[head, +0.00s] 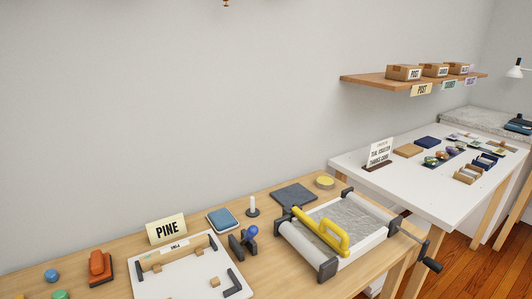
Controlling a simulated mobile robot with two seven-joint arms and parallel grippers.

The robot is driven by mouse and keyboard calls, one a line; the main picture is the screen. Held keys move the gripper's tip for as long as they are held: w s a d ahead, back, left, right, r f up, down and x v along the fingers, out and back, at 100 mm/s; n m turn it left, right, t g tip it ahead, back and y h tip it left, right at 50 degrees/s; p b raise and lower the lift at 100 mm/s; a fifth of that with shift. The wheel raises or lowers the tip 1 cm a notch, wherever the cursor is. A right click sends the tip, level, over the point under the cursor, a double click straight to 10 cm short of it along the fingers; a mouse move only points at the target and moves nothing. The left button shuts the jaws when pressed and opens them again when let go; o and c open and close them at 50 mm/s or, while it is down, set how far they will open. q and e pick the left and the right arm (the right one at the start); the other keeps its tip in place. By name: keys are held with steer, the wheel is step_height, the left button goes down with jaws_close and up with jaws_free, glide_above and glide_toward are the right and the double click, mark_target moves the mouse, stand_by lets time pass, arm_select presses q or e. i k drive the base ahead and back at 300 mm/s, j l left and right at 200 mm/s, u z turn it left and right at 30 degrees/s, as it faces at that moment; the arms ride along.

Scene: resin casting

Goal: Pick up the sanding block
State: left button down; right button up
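An orange block with a raised grip on a dark flat base (99,267) sits on the wooden bench (190,228) at the lower left. It looks like the sanding block, though no label on it confirms this. It stands left of the white board, apart from it, with nothing on top of it. Neither of my grippers shows in the head view.
Blue and green knobs (51,275) lie left. A white table (450,200) stands beyond.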

mark_target(101, 272)
steer(key=u, duration=1.35)
